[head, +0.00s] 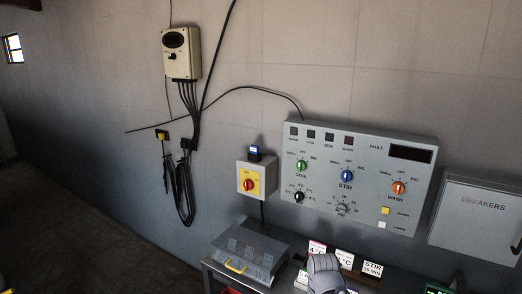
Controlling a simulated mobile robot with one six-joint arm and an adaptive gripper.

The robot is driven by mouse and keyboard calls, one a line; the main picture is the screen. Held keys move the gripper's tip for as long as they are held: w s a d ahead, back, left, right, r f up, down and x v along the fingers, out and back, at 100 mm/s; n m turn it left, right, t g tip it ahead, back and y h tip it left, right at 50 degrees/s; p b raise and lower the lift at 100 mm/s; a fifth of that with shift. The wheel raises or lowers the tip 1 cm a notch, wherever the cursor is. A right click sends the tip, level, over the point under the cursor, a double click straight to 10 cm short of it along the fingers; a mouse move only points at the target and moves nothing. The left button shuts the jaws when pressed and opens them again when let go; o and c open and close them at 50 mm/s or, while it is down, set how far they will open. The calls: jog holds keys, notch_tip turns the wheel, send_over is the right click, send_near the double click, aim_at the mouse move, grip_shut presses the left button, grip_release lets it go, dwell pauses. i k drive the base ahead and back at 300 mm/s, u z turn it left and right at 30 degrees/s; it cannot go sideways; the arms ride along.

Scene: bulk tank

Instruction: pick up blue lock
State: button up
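A small dark-blue item with a pale label (254,153), which looks like the blue lock, sits at the top edge of a grey switch box (243,178) on the wall. The box has a red rotary handle on a yellow plate (249,185). I cannot tell whether the blue item rests on the box or hangs from it. A grey rounded part at the bottom centre looks like a link of my arm. My gripper's fingers do not show, and nothing is seen touching the blue item.
A control panel (356,178) with knobs is on the wall to the right, then a breaker cabinet (477,222). A bench below holds a grey case (250,249) with a yellow handle and several label cards (344,259). Cables (183,185) hang at left. The left floor looks clear.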

aim_at(253, 148)
jog(key=i, duration=0.85)
jog(key=u, duration=0.05)
